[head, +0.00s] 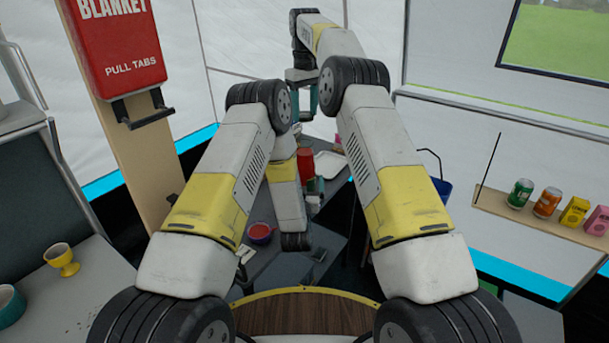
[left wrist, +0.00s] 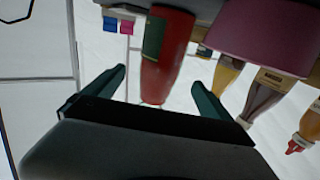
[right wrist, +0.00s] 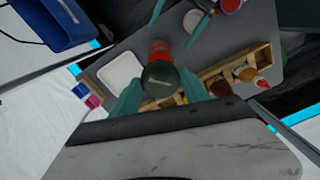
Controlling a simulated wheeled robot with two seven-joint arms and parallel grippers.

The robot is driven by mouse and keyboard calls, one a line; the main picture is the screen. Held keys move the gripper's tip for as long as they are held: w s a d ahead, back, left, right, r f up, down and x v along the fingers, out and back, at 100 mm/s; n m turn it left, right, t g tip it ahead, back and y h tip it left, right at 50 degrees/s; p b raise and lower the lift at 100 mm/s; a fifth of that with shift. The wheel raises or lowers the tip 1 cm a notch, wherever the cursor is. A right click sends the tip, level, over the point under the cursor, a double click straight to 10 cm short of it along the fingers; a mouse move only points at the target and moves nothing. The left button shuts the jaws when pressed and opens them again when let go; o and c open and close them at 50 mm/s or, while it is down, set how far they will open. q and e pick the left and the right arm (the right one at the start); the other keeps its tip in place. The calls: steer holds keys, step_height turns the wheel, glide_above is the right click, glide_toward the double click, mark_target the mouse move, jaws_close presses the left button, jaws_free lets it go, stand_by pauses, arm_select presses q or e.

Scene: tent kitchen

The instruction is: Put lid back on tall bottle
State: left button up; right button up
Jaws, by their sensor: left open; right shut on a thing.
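The tall red bottle (head: 305,163) stands upright on the grey table. In the left wrist view, which is upside down, the bottle (left wrist: 168,62) with its dark green label stands between the spread teal fingers of my left gripper (left wrist: 158,80), with gaps beside it. My left gripper's fingers also show in the right wrist view (right wrist: 180,14). My right gripper (head: 304,104) is high above the bottle. It is shut on a round dark green lid (right wrist: 160,78). From above, the lid partly covers the red bottle (right wrist: 160,49); the height between them is unclear.
A white tray (right wrist: 119,71) lies beside the bottle. Wooden holders (right wrist: 216,72) with sauce bottles (right wrist: 249,76) stand close by. A blue bin (right wrist: 57,20) stands past the table, and a shelf (head: 535,218) of cans is at right.

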mark_target(304, 169)
arm_select(q)
steer(key=w, duration=0.7)
steer(key=shift+w+d, duration=0.1)
steer(key=shift+d, duration=0.1)
jaws_close()
arm_select(e)
steer(key=shift+f, duration=2.5)
